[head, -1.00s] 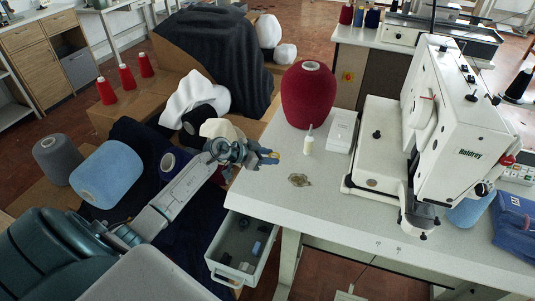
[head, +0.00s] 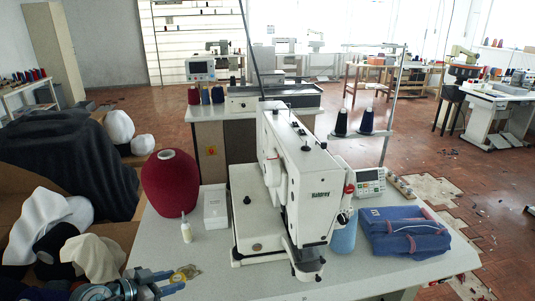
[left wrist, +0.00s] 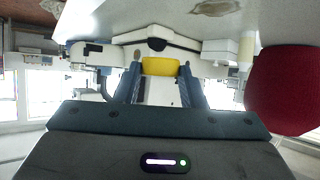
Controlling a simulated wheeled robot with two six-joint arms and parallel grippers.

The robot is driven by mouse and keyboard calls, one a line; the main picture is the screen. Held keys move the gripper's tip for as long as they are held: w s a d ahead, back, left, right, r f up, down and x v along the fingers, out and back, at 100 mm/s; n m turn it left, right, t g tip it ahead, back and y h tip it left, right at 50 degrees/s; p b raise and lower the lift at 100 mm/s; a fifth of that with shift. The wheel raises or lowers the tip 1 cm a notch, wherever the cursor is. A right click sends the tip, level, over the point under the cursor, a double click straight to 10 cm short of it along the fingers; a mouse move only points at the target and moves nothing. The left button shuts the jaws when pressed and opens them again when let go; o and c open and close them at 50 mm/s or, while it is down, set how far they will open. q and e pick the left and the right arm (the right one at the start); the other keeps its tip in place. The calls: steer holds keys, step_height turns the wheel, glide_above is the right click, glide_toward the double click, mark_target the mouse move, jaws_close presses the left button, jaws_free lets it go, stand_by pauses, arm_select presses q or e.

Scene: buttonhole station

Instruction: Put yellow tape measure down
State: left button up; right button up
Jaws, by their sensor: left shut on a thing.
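The yellow tape measure (left wrist: 160,66) is between the fingertips of my left gripper (left wrist: 165,82) in the left wrist view. My left gripper (head: 168,282) shows at the bottom left of the head view, shut on the tape measure, of which only a small yellow part (head: 179,277) shows. My right gripper is not in view.
On the table stand the red yarn cone (head: 170,183), a small white bottle (head: 186,230), a white box (head: 215,204), the white buttonhole machine (head: 300,185), a blue cone (head: 344,232) and a folded blue bag (head: 405,232). The tabletop in front of the bottle is mostly clear.

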arm_select(q)
steer(key=s+d+r+m+g+h, duration=0.2)
steer(key=s+d+r+m, duration=0.1)
steer(key=d+r, duration=0.4)
steer(key=shift+s+d+r+g, duration=0.3)
steer(key=shift+s+r, duration=0.4)
steer(key=shift+r, duration=0.2)
steer(key=s+a+f+n+t+y+b, duration=0.1)
steer(key=a+f+n+t+y, duration=0.1)
steer(key=f, duration=0.4)
steer(key=s+a+f+n+t+y, duration=0.1)
steer(key=s+a+f+n+y, duration=0.1)
steer(key=f, duration=0.5)
steer(key=w+a, duration=0.2)
steer(key=w, duration=0.2)
steer(key=w+a, duration=0.2)
steer(key=w, duration=0.3)
steer(key=w+a+f, duration=0.1)
steer(key=w+a, duration=0.2)
steer(key=w, duration=0.1)
steer(key=shift+w, duration=0.15)
steer(key=shift+w+a+f, duration=0.1)
steer(key=shift+w+f, duration=0.15)
steer(key=shift+f, duration=1.55)
